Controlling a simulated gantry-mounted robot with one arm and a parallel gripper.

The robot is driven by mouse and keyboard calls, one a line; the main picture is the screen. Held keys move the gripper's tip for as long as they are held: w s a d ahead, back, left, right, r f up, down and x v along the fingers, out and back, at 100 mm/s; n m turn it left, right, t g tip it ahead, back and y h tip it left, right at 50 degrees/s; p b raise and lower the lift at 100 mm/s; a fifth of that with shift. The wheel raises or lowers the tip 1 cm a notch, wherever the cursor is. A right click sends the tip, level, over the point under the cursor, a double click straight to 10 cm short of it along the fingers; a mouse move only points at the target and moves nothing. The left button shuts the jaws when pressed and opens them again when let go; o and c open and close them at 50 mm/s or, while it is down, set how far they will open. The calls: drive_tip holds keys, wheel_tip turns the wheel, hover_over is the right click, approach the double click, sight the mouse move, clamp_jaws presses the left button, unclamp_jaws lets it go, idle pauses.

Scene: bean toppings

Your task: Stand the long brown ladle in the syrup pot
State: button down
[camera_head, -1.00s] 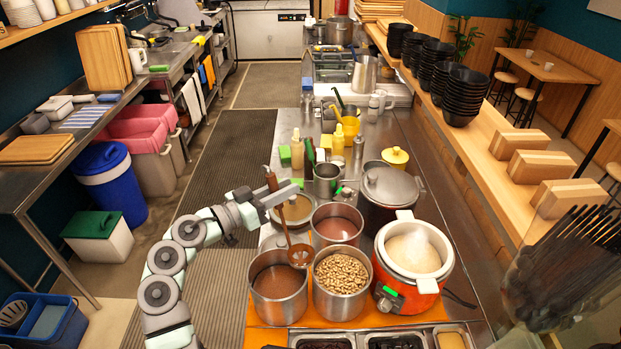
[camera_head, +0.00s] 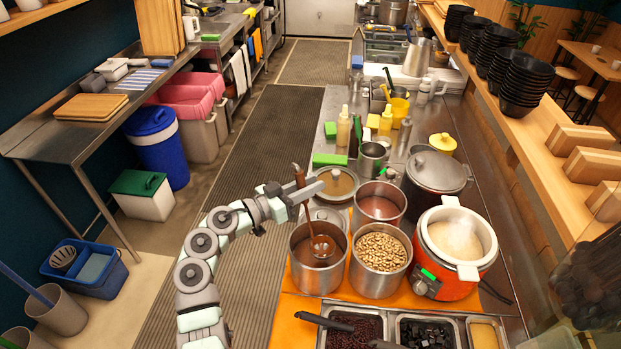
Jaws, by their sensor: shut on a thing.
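My gripper (camera_head: 303,192) is shut on the upper handle of the long brown ladle (camera_head: 310,218). The ladle hangs nearly upright, tilted slightly, with its bowl at the bottom. The bowl appears within the mouth of the front-left steel pot (camera_head: 319,280), which holds brown liquid and looks like the syrup pot. I cannot tell whether the bowl touches the liquid or hangs just above it. The ladle hides part of the pot's far rim.
A steel pot of beans (camera_head: 379,284) stands right beside it, with a pot of reddish-brown liquid (camera_head: 379,212) behind. An orange cooker (camera_head: 455,275) stands right. Topping trays (camera_head: 400,317) are in front.

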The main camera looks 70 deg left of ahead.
wheel_tip(320, 180, down, 11)
drive_tip(key=b, duration=1)
drive_tip(key=shift+s+a+f+b, duration=0.15)
drive_tip(key=shift+a+b, duration=0.1)
drive_tip(key=shift+b, duration=0.35)
drive_tip(key=shift+s+a+f+b, duration=0.15)
drive_tip(key=shift+a+b, duration=0.2)
drive_tip(key=shift+b, duration=0.2)
drive_tip(key=shift+s+a+f+b, duration=0.1)
drive_tip(key=shift+s+a+b, duration=0.05)
drive_tip(key=shift+a+b, duration=0.3)
drive_tip(key=shift+r, duration=0.1)
drive_tip(key=c, duration=1.1)
unclamp_jaws()
